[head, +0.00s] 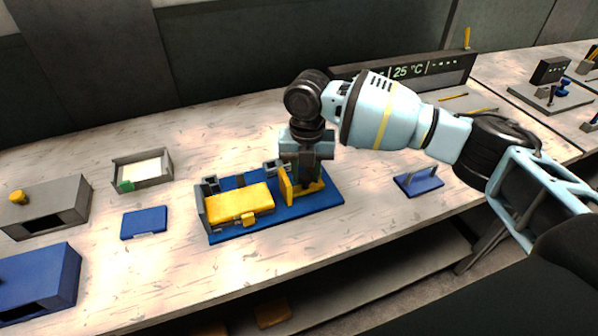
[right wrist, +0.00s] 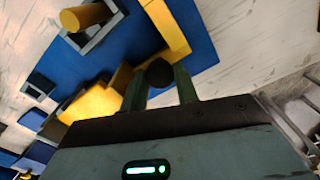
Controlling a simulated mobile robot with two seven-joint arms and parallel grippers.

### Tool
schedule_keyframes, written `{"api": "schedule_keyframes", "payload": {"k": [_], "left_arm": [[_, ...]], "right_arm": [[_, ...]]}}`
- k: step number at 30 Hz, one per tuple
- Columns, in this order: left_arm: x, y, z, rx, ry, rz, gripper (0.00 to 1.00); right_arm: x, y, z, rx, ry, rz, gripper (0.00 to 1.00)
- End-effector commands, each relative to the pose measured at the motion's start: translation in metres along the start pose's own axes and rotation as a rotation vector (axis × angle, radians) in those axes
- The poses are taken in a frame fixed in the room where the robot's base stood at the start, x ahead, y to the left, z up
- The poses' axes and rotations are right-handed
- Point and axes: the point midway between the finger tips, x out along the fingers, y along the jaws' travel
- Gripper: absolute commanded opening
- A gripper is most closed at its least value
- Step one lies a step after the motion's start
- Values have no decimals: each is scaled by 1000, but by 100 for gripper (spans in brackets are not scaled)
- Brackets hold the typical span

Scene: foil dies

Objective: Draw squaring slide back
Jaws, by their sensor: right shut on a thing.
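The squaring slide (head: 286,186), which I take to be the yellow piece with an upright plate, stands on the right part of a blue base plate (head: 329,201). My right gripper (head: 304,182) points down over it. In the right wrist view, the fingers (right wrist: 160,85) are shut on a dark round knob (right wrist: 160,72) beside yellow parts. The knob's link to the slide is hidden. A yellow block (head: 238,202) lies on the left part of the base, with a small gap between it and the upright plate. My left gripper is out of view.
Left of the fixture are a blue flat block (head: 144,222), a grey tray (head: 166,178) with a white sheet, a grey box (head: 68,205) and a blue box (head: 62,276). A blue handled piece (head: 418,182) lies to the right. A display (head: 440,78) stands behind.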

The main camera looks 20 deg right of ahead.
Motion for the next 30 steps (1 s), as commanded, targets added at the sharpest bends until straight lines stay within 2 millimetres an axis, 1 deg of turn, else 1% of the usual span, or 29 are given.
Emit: {"api": "schedule_keyframes", "payload": {"k": [1,4,5,6,22,26,30], "left_arm": [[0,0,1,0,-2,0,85],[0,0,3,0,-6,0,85],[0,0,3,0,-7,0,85],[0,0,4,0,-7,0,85],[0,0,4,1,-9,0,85],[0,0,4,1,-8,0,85],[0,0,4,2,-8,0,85]], "right_arm": [[0,-4,3,8,-4,-8,0],[0,-5,4,10,-5,-9,0],[0,-5,4,10,-5,-9,34],[0,-5,4,10,-5,-9,39],[-2,-3,2,6,-4,-6,39],[-14,-2,3,6,-5,-3,39],[-37,-2,3,7,-7,-3,39]]}}
